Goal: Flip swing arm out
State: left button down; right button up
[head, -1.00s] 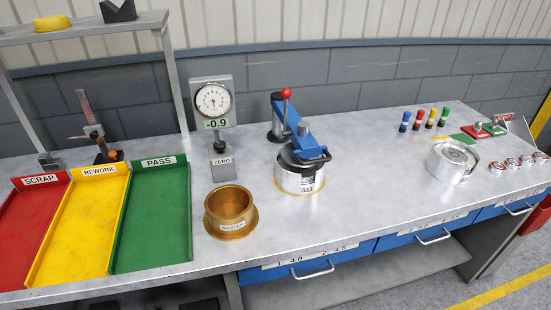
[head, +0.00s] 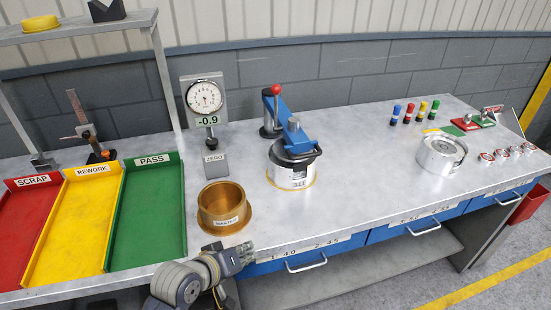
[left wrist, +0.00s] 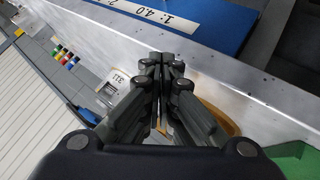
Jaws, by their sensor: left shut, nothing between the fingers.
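The blue swing arm (head: 288,124) reaches from its post at the back of the bench over a silver cylinder labelled 311 (head: 291,172). A lever with a red knob (head: 277,90) stands up on it. The labelled cylinder also shows in the left wrist view (left wrist: 115,87). My left gripper (head: 244,256) is at the bench's front edge, in front of the brass MASTER ring (head: 232,222) and well short of the swing arm. In the left wrist view its fingers (left wrist: 165,62) are closed together with nothing between them. My right gripper is not in view.
A dial gauge (head: 204,98) reading -0.9 stands left of the swing arm. The red, yellow and green trays (head: 147,246) lie at the left. A silver part (head: 441,157) and colored markers (head: 423,111) are at the right. The bench between is clear.

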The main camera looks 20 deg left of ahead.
pick_arm(q)
jog(key=w+a+r+n+t, duration=0.2)
jog(key=w+r+n+t, duration=0.1)
jog(key=r, duration=0.4)
jog(key=w+a+r+n+t, duration=0.2)
jog(key=w+r+n+t, duration=0.1)
jog(key=w+r+n, duration=0.2)
notch_tip(320, 180, up, 2)
jog(key=shift+w+a+r, duration=0.2)
jog(key=shift+w+a, duration=0.15)
jog(key=shift+w, duration=0.85)
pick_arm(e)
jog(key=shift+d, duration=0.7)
pick_arm(q)
jog(key=d+p+x, duration=0.3)
jog(key=x, duration=0.9)
jog(key=shift+p, duration=0.3)
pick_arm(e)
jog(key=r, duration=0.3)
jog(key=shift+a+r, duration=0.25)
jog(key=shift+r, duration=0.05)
pick_arm(q)
jog(key=shift+w+d+f, duration=0.1)
jog(key=shift+w, duration=0.1)
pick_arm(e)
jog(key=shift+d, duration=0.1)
